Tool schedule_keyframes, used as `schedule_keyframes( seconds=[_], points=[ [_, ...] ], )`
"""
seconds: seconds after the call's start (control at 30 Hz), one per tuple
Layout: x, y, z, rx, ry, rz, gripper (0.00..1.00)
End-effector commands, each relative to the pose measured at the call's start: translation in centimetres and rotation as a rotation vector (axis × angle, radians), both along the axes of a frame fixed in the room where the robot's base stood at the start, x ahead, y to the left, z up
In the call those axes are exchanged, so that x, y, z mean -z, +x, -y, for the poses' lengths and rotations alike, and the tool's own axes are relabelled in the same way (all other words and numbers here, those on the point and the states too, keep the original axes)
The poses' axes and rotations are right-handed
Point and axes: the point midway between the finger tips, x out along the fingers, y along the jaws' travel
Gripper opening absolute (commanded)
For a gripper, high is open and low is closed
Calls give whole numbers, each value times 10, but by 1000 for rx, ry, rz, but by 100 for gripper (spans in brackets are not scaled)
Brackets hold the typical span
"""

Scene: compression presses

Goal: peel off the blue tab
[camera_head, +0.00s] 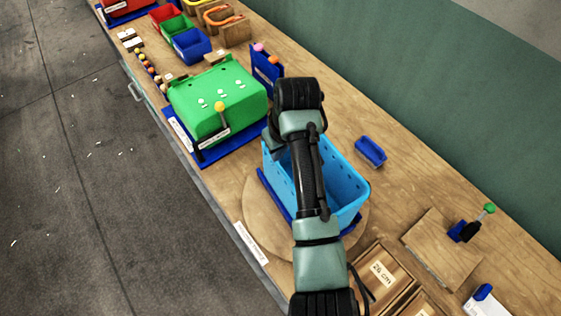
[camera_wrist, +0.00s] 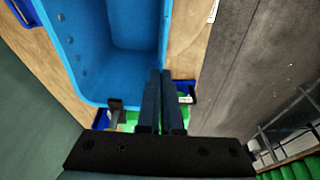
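I cannot tell for certain which piece is the blue tab. A small dark-blue piece (camera_head: 483,292) sits on a white block (camera_head: 487,304) at the lower right of the head view. Another small blue part (camera_head: 459,231) stands beside a green-knobbed lever on a wooden board. My gripper (camera_wrist: 160,73) shows in the wrist view with its two dark fingers together and nothing visible between them. It is over the near edge of a light-blue bin, far from both blue pieces. In the head view my arm hides the fingers.
The light-blue perforated bin (camera_head: 347,186) stands on a round wooden plate (camera_head: 253,222). A green press (camera_head: 235,88) with a yellow-knobbed lever is beside it. A small blue tray (camera_head: 370,151) lies behind the bin. Wooden boxes (camera_head: 382,270) are at the front right. Bare bench (camera_head: 440,180) lies along the wall.

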Motion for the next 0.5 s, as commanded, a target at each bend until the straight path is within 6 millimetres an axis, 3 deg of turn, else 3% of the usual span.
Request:
schedule_keyframes(
  seconds=[0.27, 0.5],
  points=[
    [-7, 0, 0, -1, 0, 2, 0],
    [-27, 0, 0, -1, -1, 1, 0]
  ],
)
